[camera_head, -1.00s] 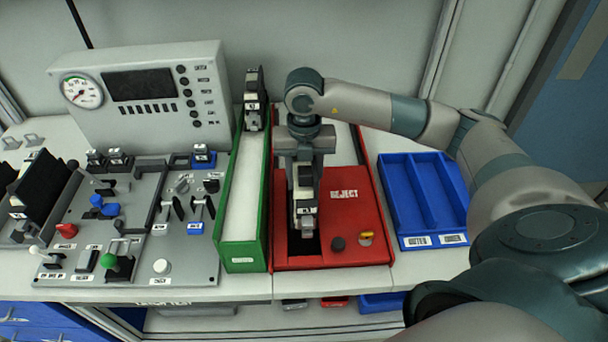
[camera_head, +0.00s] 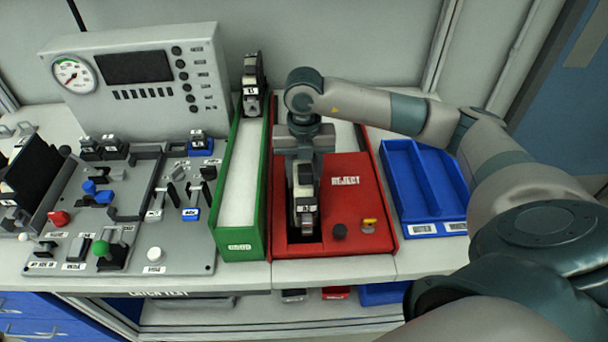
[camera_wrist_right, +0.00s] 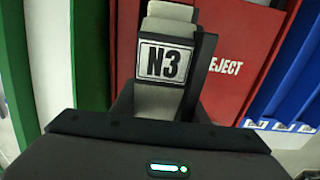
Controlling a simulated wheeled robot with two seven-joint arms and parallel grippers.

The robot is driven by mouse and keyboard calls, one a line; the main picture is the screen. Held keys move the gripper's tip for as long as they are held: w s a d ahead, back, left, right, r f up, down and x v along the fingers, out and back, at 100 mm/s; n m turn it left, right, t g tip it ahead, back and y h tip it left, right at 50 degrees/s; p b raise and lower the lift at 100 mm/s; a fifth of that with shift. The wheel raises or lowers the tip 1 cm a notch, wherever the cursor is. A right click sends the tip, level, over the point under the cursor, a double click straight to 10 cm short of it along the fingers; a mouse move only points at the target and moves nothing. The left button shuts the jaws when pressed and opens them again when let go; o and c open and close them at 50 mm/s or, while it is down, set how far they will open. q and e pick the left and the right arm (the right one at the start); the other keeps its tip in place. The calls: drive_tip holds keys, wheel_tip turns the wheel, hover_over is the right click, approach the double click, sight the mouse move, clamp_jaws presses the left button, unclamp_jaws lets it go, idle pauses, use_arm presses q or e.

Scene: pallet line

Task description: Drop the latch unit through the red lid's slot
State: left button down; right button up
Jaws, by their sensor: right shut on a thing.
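The latch unit (camera_head: 304,208), grey and black with a white label, is held upright by my right gripper (camera_head: 303,168) at the dark slot in the red lid (camera_head: 345,215). Its lower end overlaps the slot; I cannot tell how far it is inside. My right gripper is shut on the unit. My left gripper is not in view.
A green-walled tray (camera_head: 240,246) stands left of the red lid, with another latch unit (camera_head: 252,85) at its far end. A blue divided tray (camera_head: 425,190) is on the right. A grey fixture board (camera_head: 150,255) and a gauge panel (camera_head: 140,85) fill the left.

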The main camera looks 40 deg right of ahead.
drive_tip(key=o, duration=1.4)
drive_tip(key=shift+r, duration=0.1)
